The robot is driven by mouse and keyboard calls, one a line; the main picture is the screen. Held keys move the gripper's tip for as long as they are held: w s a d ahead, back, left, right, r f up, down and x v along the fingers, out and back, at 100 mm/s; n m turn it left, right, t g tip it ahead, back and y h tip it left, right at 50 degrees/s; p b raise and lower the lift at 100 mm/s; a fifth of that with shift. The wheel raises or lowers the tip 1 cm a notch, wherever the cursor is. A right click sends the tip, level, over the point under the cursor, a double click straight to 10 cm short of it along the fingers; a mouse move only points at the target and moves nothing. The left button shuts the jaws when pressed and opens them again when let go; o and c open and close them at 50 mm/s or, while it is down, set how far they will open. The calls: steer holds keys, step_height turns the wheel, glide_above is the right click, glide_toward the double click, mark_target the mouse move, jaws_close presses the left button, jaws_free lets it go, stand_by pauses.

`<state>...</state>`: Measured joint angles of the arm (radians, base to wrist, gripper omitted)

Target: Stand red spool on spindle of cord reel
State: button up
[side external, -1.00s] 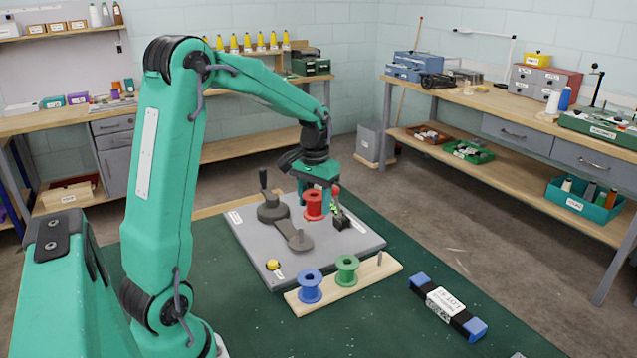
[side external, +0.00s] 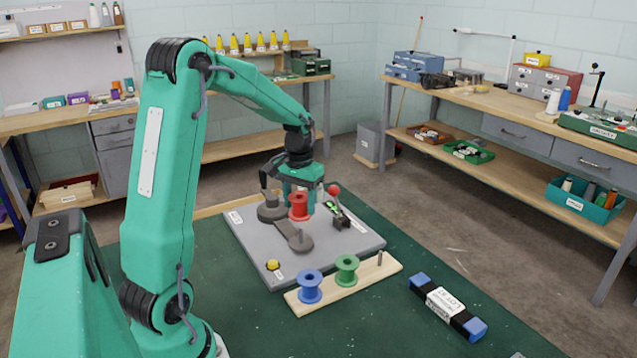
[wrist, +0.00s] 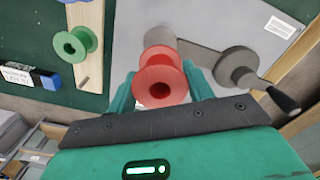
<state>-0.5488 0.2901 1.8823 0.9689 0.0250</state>
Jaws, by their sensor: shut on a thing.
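My gripper (side external: 298,195) is shut on the red spool (side external: 298,206). It holds the spool upright over the grey base plate (side external: 345,245) of the cord reel. In the wrist view the red spool (wrist: 160,82) sits between the two green fingers. The reel has a round grey hub with a black crank handle (side external: 270,208), and an arm running to a small grey disc (side external: 300,241). The hub with its handle also shows in the wrist view (wrist: 236,66), right of the spool. I cannot make out the spindle; the spool and gripper hide part of the reel.
A blue spool (side external: 310,287) and a green spool (side external: 346,270) stand on a wooden strip (side external: 375,273) with a bare peg (side external: 380,258). A red-knobbed lever (side external: 334,191) rises right of my gripper. A yellow button (side external: 273,264) and a blue-ended bar (side external: 447,306) lie nearer.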

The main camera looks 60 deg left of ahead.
mark_target(301, 229)
steer(key=shift+f, duration=3.45)
steer(key=shift+f, duration=0.75)
steer(key=o, duration=0.9)
steer(key=shift+o, duration=0.2)
steer(key=shift+r, duration=0.2)
step_height(301, 229, up, 7)
steer(key=shift+r, duration=0.25)
